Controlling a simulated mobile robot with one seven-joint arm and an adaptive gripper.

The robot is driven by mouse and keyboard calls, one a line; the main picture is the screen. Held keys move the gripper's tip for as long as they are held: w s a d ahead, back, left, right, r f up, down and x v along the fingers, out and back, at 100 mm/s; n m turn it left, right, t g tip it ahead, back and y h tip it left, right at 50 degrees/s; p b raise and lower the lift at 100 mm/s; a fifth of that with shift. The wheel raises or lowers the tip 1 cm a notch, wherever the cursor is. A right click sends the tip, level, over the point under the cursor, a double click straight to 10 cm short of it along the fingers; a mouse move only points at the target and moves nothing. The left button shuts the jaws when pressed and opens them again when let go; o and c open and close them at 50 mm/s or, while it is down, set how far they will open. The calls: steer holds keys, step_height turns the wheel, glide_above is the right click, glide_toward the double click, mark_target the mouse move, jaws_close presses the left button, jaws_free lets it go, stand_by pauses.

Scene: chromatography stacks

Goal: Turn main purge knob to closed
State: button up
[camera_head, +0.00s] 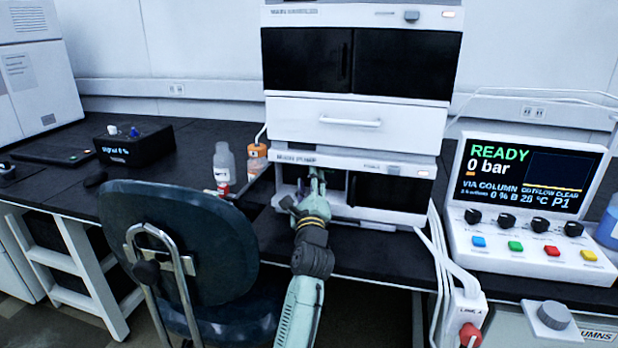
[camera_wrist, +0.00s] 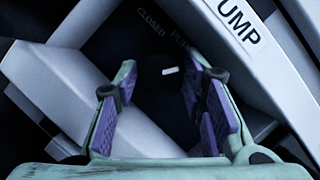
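The main purge knob (camera_wrist: 160,80) is dark with a short white mark, in the wrist view. The printed word CLOSED and a partly hidden word starting with PU are on the dark panel just beyond it. My gripper (camera_wrist: 162,78) has its fingers apart, with purple pads on both sides of the knob; I cannot tell whether they touch it. In the head view my gripper (camera_head: 316,186) reaches into the left opening of the white main pump module (camera_head: 400,168) and hides the knob there.
A dark chair (camera_head: 185,240) stands left of my arm. Bottles (camera_head: 224,165) stand on the bench left of the stack. On the right is a control console (camera_head: 520,242) reading READY, 0 bar. White tubes (camera_head: 440,265) hang right of the module. The module's walls closely surround my gripper.

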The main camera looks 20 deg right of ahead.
steer(key=shift+w+d+r, duration=0.1)
steer(key=shift+w+r, duration=0.05)
steer(key=shift+w, duration=0.3)
steer(key=c, duration=0.9)
